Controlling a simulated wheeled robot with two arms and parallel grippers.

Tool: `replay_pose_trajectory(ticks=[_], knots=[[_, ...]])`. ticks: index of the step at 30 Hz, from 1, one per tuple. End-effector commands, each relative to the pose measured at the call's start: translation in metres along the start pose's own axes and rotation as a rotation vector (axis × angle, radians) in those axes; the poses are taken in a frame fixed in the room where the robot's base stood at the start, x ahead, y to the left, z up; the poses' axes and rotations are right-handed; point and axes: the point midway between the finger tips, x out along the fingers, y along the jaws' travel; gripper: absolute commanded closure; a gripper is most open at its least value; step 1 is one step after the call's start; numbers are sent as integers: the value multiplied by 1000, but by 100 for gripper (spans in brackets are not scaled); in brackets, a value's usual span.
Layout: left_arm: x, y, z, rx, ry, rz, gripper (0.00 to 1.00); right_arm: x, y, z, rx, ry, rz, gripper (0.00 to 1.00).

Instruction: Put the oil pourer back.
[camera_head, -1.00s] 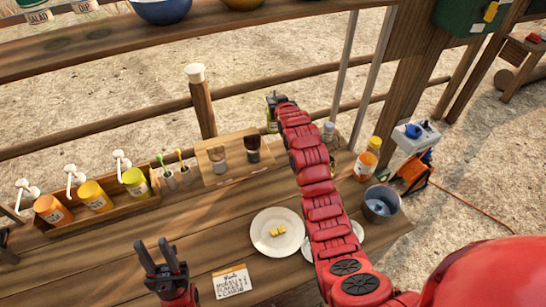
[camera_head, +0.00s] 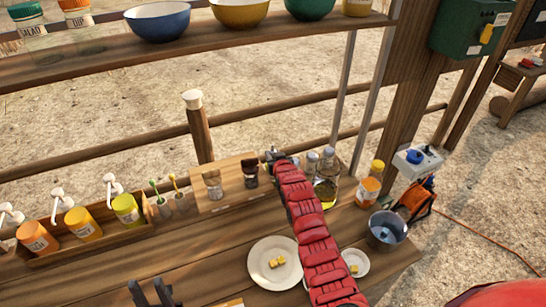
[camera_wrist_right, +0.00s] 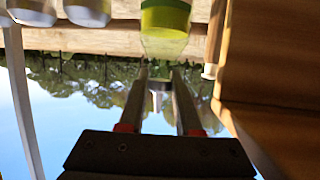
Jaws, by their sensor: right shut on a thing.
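That view is upside down, with sky at the bottom, so the pourer hangs upright below the fingers. In the head view my arm mostly hides it. My left gripper (camera_head: 152,291) is open and empty at the front edge of the picture.
Plates (camera_head: 262,279) lie in front. A wooden sauce rack (camera_head: 95,242) is left. A shelf with bowls (camera_head: 158,22) runs above.

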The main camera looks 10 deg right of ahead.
Motion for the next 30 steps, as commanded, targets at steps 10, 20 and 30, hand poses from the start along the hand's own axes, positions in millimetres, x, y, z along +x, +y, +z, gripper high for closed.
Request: replay_pose_trajectory(ticks=[10, 20, 30], knots=[[-4, 0, 1, 0, 0, 0, 62, 2, 0, 2, 0, 6, -1, 100], [-3, 0, 0, 0, 0, 0, 62, 1, 0, 2, 0, 4, -1, 37], [14, -1, -2, 0, 0, 0, 62, -10, 0, -5, -2, 3, 0, 37]])
